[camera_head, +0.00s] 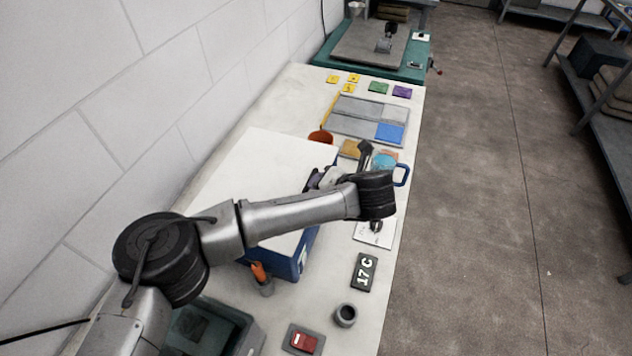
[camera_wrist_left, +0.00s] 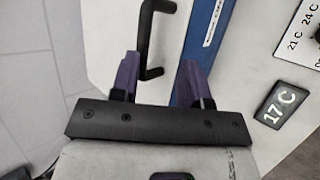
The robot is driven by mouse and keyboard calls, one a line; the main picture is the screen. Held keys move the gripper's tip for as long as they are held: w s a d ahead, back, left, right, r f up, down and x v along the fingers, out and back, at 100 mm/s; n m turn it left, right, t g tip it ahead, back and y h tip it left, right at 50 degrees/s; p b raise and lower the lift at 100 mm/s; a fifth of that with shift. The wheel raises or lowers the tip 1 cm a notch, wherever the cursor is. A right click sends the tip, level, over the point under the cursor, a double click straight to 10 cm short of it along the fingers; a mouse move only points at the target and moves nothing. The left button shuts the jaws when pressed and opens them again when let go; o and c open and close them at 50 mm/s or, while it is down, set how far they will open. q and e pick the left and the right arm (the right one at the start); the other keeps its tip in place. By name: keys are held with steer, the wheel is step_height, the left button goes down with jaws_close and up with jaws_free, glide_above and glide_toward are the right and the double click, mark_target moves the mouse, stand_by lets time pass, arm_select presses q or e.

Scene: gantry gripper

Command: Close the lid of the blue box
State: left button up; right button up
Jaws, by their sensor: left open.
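The blue box (camera_head: 290,264) stands on the white bench, against the wall side, with blue side walls. A broad white panel, its lid (camera_head: 255,165), lies over the top; I cannot tell whether it is fully down. In the left wrist view, a black bar handle (camera_wrist_left: 146,40) stands on the white surface near the blue edge (camera_wrist_left: 205,45). My left gripper (camera_head: 318,180) is over the box's right side, partly hidden by my arm. In the wrist view its two purple fingers (camera_wrist_left: 159,78) are apart, with the handle's near end between and ahead of them. My right gripper is not shown.
A blue-handled mug (camera_head: 402,175) stands right of the box. A 17C sign (camera_head: 364,272), a grey cup (camera_head: 345,315) and a red switch (camera_head: 304,341) lie at the front. A grey tray (camera_head: 350,122) is behind. The wall is close on the left.

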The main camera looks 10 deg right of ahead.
arm_select(q)
steer(key=v, duration=1)
steer(key=shift+r, duration=0.35)
steer(key=shift+d, duration=0.1)
